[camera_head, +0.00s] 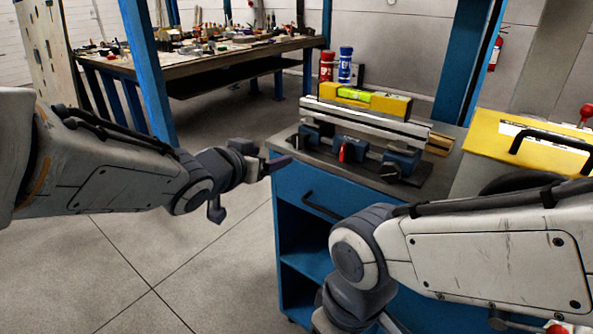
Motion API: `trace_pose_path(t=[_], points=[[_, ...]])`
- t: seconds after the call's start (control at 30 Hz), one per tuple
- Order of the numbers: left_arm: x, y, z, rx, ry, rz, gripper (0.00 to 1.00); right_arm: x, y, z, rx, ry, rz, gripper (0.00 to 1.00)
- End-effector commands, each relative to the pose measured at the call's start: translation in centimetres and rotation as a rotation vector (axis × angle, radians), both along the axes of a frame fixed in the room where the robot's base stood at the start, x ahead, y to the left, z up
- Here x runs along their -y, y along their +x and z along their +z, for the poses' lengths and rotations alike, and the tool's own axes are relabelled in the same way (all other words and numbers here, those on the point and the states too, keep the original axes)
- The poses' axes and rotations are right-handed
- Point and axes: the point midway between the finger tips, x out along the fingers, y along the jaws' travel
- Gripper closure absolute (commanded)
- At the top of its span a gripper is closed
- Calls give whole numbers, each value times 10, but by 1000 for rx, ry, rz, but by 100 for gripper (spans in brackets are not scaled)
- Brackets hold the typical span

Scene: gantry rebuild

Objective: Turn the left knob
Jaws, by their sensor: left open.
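A metal fixture (372,128) with blue clamp blocks stands on a grey plate on top of the blue cabinet. A small red knob or handle (344,153) shows at its front middle. I cannot tell which part is the left knob. My left gripper (248,187) is open and empty, in front of the cabinet's left front corner and apart from the fixture. My right arm crosses the lower right, and its gripper is out of view.
A yellow spirit level (362,98) lies on the fixture's bar. Red (327,66) and blue (345,65) bottles stand behind it. A yellow case (487,150) with a black handle is at the right. A cluttered workbench (200,62) stands behind. The floor at left is clear.

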Motion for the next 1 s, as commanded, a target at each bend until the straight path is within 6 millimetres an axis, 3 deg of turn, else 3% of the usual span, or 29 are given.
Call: trace_pose_path(t=[0.03, 0.2, 0.3, 0.57, 1.0], points=[[-6, 9, -23, 59, -33, -16, 19, 0, 0, -37, 0, 0, 0, 19], [-9, 18, -25, 211, -134, -121, 19, 0, 0, -78, 0, 0, 0, 19], [-10, 16, -24, 257, -172, -171, 19, 0, 0, -91, 0, 0, 0, 19], [-1, 22, -20, 289, -203, -220, 19, 0, 0, -99, 1, 1, 0, 19], [44, 84, -21, 287, -203, -219, 19, 0, 0, -114, 1, 1, 0, 19]])
